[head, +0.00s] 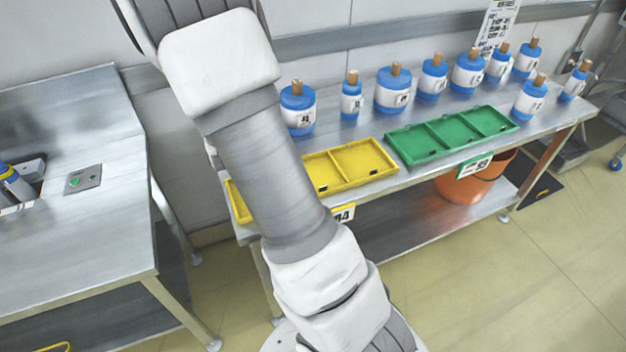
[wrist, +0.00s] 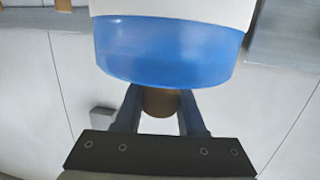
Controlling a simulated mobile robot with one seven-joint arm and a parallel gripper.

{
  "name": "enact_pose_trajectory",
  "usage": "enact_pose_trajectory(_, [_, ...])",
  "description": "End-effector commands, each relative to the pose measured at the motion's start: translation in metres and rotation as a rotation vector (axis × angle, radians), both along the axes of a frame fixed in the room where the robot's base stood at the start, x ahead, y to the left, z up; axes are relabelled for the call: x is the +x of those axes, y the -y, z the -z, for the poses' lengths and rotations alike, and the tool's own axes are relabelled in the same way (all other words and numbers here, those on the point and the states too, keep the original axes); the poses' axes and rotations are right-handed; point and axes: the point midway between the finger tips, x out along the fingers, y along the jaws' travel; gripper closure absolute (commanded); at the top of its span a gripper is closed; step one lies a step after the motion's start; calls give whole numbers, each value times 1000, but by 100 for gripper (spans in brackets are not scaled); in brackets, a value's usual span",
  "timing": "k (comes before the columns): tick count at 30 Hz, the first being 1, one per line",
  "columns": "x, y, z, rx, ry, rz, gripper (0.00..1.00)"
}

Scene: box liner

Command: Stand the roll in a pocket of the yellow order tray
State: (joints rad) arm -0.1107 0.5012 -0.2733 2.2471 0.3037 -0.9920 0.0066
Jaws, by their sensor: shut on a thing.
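My gripper (wrist: 159,100) is shut on the brown core of the roll (wrist: 165,50), which has a blue end and a white band in the wrist view. The roll fills the upper middle of that view, in front of a pale wall. In the head view my arm hides the gripper, and the held roll cannot be made out there. The yellow order tray (head: 362,160) lies on the steel table, and my arm covers its middle-left part. Its visible pockets at the right look empty.
Several blue-and-white rolls with brown cores (head: 393,92) stand on the steel table behind the trays. A green tray (head: 452,137) lies right of the yellow one. An orange bucket (head: 472,187) sits on the lower shelf. Another steel bench (head: 75,215) stands at the left.

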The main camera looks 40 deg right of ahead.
Motion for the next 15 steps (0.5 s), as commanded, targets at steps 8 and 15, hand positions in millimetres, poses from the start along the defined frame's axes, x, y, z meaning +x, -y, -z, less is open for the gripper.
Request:
enact_pose_trajectory(8, [-19,86,-11,-2,11,278,100])
enact_pose_trajectory(15, [-35,126,-19,-2,9,422,100])
